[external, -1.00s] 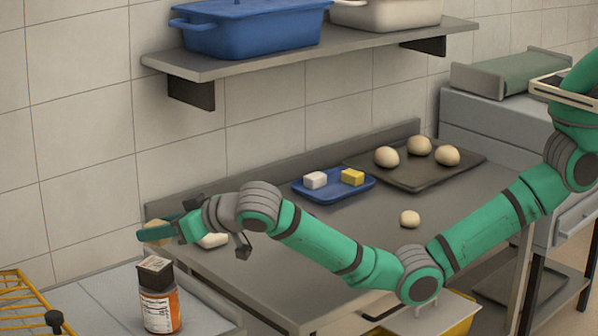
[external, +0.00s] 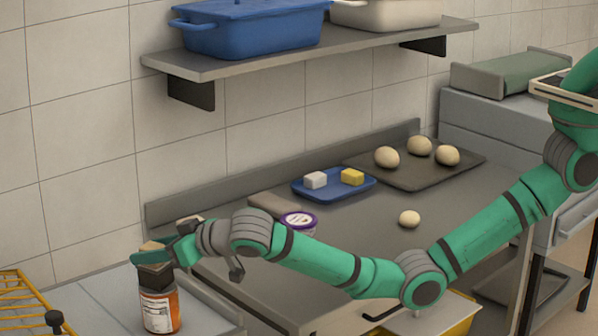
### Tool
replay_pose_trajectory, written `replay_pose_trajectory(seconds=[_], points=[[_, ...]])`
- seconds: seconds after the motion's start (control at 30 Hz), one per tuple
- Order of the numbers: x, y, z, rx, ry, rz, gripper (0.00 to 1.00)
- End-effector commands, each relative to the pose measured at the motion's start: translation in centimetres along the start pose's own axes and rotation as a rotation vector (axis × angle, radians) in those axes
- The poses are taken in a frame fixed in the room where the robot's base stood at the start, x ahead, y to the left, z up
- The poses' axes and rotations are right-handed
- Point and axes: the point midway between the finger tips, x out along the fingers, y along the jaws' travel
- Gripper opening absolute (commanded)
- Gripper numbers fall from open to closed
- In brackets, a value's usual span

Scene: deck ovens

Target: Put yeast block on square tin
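A small tan block (external: 152,247), which looks like the yeast block, is at the tip of my gripper (external: 155,255) on the left. My gripper appears shut on it and holds it just above or behind the spice jar (external: 161,310); the fingers are partly hidden. I cannot clearly make out a square tin. A dark flat tray (external: 425,178) at the back right of the counter carries three dough balls.
A blue tray (external: 333,195) holds a white block (external: 315,180) and a yellow block (external: 352,177). A purple-lidded tub (external: 299,222) stands behind my forearm. A single dough ball (external: 409,219) lies on the counter. A yellow wire rack (external: 25,300) is at the lower left.

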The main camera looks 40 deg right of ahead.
Motion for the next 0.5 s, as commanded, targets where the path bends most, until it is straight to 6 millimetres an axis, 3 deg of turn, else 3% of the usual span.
replay_pose_trajectory(seconds=[0.37,0.5], points=[[-0.1,0.0,-0.4,0.001,0.001,0.000,0.54],[-1.5,-0.1,-0.3,0.001,0.002,-0.002,0.54]])
